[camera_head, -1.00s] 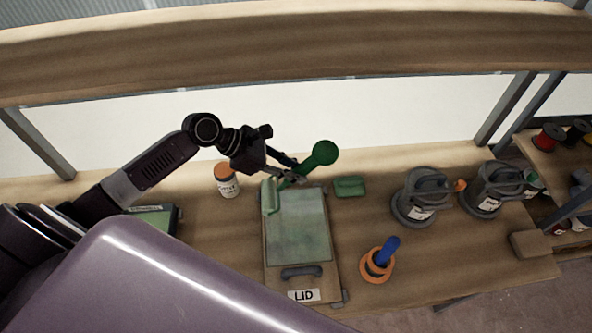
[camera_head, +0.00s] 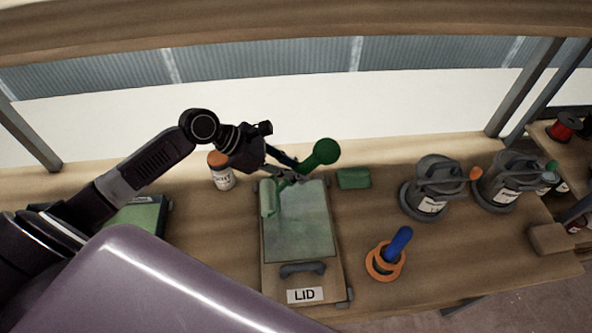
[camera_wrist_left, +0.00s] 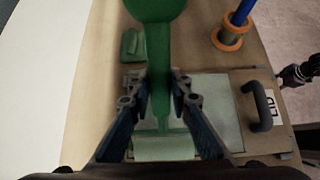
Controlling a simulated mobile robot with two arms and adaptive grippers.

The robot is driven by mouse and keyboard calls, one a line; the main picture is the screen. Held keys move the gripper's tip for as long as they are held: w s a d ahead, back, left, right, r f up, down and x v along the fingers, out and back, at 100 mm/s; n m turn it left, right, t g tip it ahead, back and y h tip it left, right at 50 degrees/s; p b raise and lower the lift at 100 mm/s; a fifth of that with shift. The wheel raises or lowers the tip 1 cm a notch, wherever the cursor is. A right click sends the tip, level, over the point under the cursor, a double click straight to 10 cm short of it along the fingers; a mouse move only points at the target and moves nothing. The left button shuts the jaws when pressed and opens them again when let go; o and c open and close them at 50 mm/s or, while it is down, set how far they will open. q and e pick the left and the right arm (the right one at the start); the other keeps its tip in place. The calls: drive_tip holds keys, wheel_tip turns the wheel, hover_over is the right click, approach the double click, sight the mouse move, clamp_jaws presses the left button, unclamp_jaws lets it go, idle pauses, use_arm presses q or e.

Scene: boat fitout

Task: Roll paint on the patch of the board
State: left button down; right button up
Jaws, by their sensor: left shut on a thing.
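The board (camera_head: 334,270) lies on the bench with a label reading LID and a dark handle at its near end. Its patch (camera_head: 305,225) is a grey-green rectangle. My left gripper (camera_head: 291,176) is shut on the green paint roller (camera_head: 321,153), at the far end of the board. The roller's head (camera_head: 268,198) is over the patch's far left corner; I cannot tell for sure whether it touches. In the left wrist view the roller head (camera_wrist_left: 163,149) shows low between the fingers, over the patch (camera_wrist_left: 212,95).
A white jar with an orange cap (camera_head: 221,171) stands left of the board. A green block (camera_head: 353,178) lies right of it. An orange spool with a blue peg (camera_head: 386,260) and two grey cans (camera_head: 431,188) stand further right. A green tray (camera_head: 139,215) is at left. A shelf crosses above.

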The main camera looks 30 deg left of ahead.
use_arm(q)
drive_tip(key=shift+f, duration=0.5)
idle(0.4)
drive_tip(key=shift+f, duration=0.5)
drive_tip(key=shift+w+d+r+p, duration=0.2)
drive_tip(key=shift+d+p, duration=0.15)
drive_tip(key=shift+p, duration=0.05)
drive_tip(key=shift+w+d+r+p, duration=0.15)
drive_tip(key=shift+w+d+p, duration=0.05)
drive_tip(key=shift+d+p, duration=0.2)
drive_tip(key=shift+w+d, duration=0.2)
drive_tip(key=shift+d, duration=0.05)
drive_tip(key=shift+s+a+f+p, duration=0.25)
drive_tip(key=shift+s+a+p, duration=0.15)
drive_tip(key=shift+a+p, duration=0.25)
drive_tip(key=shift+s+a+f, duration=0.1)
drive_tip(key=shift+s+a, duration=0.2)
drive_tip(key=shift+a, duration=0.1)
